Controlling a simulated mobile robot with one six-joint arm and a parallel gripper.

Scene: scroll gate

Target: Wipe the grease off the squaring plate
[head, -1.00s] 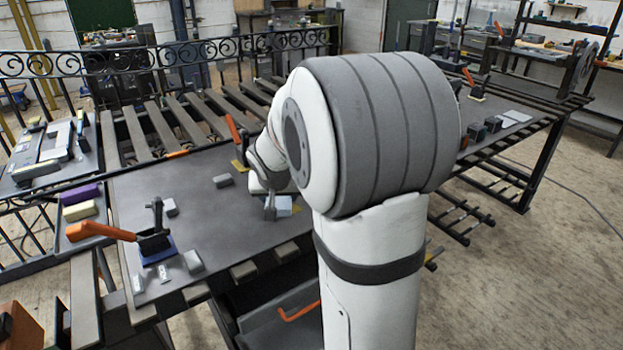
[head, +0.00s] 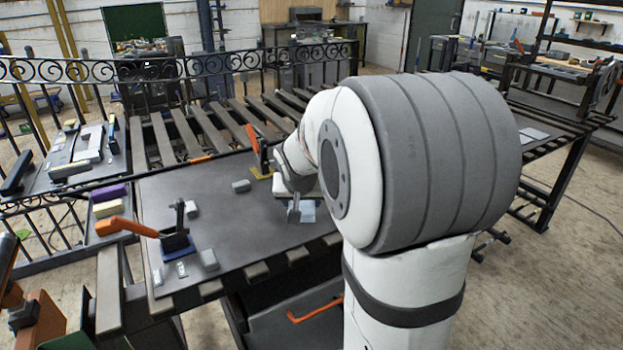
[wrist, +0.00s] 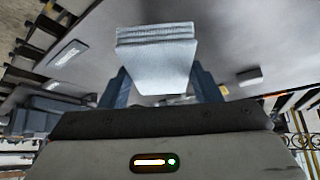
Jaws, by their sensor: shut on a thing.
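The squaring plate seems to be the wide dark grey plate (head: 235,218) on the bench, left of my arm; it also fills the upper part of the wrist view (wrist: 240,45). I cannot make out a clear grease patch on it. My gripper (head: 294,212) is low over the plate's right part, partly behind my own arm. In the wrist view my gripper (wrist: 162,90) is shut on a folded pale blue-white cloth pad (wrist: 155,52). The pad (head: 308,211) shows beside the jaws. I cannot tell whether it touches the plate.
An orange-handled clamp (head: 178,238) stands at the plate's front left, another (head: 262,158) at its back right. Small grey blocks (head: 241,186) lie on the plate. A tray at left holds a purple block (head: 109,193) and a cream block (head: 107,208). A scrolled railing (head: 150,65) runs behind.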

